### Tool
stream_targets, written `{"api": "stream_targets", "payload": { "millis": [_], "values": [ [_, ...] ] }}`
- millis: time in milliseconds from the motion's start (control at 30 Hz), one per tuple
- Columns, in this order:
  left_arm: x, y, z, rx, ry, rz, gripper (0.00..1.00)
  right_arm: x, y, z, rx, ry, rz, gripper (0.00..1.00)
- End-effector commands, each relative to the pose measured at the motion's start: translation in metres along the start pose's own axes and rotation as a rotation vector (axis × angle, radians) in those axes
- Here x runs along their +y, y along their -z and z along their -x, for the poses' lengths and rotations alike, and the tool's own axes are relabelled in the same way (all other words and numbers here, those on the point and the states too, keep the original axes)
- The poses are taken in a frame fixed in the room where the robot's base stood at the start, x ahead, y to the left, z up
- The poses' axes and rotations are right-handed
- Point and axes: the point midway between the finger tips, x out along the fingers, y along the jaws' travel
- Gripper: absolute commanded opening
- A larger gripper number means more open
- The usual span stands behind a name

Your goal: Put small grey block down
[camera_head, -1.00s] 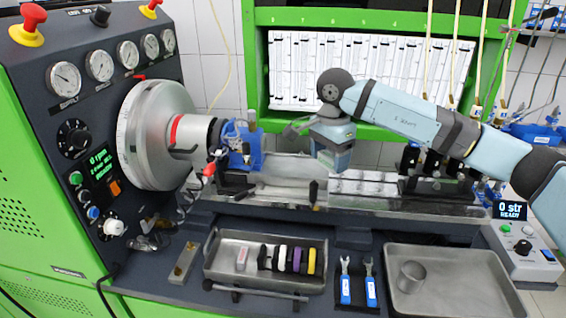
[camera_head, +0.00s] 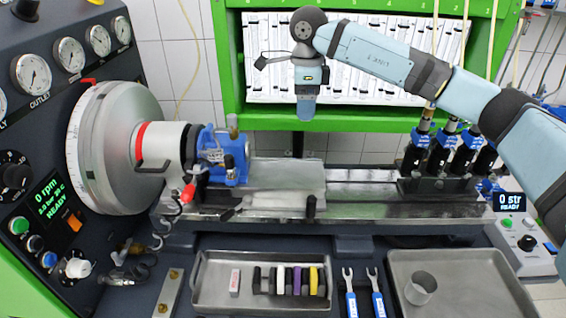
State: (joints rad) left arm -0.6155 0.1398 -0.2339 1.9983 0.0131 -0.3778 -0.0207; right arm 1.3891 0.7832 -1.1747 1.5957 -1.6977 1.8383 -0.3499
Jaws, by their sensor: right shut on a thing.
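My right gripper (camera_head: 306,112) hangs pointing down, in front of the lower edge of the green-framed board and above the bench rail. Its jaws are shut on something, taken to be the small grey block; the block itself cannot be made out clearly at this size. The gripper appears above and apart from the metal rail bed (camera_head: 360,188) below it. My left gripper is not in view.
A blue fixture (camera_head: 235,158) by the large round chuck (camera_head: 108,150) stands at left, and several dark blue-topped units (camera_head: 450,150) at right. In front lie a tray (camera_head: 210,295) of small blocks, two blue-handled wrenches (camera_head: 352,303), and a tray (camera_head: 480,285) with a metal cup (camera_head: 421,288).

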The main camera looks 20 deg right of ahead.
Motion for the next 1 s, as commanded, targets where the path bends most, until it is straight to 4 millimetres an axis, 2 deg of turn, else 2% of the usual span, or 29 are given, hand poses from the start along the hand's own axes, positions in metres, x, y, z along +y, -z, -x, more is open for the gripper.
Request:
{"api": "stream_targets", "payload": {
  "millis": [200, 400, 533, 767, 1000],
  "values": [
    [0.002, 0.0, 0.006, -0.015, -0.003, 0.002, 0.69, 0.001, 0.001, -0.06, 0.004, -0.006, 0.0, 0.45],
    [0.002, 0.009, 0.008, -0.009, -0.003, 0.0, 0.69, 0.001, 0.0, -0.108, 0.002, -0.004, 0.0, 0.45],
    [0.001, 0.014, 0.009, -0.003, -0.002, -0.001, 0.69, 0.001, 0.0, -0.126, 0.002, -0.002, 0.0, 0.45],
    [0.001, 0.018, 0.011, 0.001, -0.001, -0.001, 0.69, 0.001, 0.001, -0.144, 0.002, -0.003, 0.0, 0.45],
    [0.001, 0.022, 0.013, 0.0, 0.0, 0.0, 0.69, 0.001, 0.0, -0.175, 0.001, -0.002, 0.001, 0.45]
  ]
}}
